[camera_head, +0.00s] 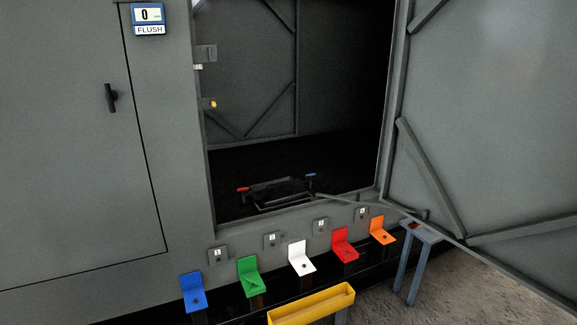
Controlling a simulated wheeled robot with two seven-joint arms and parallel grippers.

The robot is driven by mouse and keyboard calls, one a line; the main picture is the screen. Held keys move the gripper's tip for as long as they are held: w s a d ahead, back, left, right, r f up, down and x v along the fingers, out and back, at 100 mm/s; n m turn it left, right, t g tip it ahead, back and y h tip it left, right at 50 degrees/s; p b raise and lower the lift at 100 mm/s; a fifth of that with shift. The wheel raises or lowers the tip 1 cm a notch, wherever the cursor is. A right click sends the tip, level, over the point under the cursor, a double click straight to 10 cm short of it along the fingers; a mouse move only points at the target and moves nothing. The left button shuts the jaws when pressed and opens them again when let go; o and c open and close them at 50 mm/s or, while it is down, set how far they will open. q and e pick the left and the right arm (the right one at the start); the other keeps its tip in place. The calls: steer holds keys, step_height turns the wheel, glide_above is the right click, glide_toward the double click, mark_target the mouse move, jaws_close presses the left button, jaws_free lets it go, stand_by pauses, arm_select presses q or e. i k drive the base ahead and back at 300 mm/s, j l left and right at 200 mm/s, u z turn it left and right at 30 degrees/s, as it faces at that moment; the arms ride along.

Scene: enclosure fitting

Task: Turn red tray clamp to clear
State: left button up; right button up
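Inside the dark open enclosure, a low black tray (277,190) with a light metal frame sits on the floor near the front edge. A small red clamp handle (243,189) sticks out at the tray's left side. A small blue clamp handle (311,175) is at its right side. The red handle looks roughly level and points left; its exact angle is too small to tell. Neither of my grippers shows in the head view.
The right door (490,110) stands open, with a thin rod (370,202) running from the sill to it. Coloured brackets, including a red bracket (343,243) and a white bracket (300,258), line the front below the opening. A yellow trough (312,306) and small grey stand (418,233) are in front.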

mark_target(243, 194)
steer(key=i+u, duration=0.5)
steer(key=i+l, duration=0.1)
steer(key=i, duration=0.35)
steer(key=i+l, duration=0.1)
steer(key=i, duration=0.35)
steer(key=i+u, duration=0.1)
steer(key=u, duration=0.4)
steer(key=i+l+u, duration=0.1)
steer(key=u, duration=0.85)
steer(key=i+l, duration=0.05)
steer(key=l, duration=0.05)
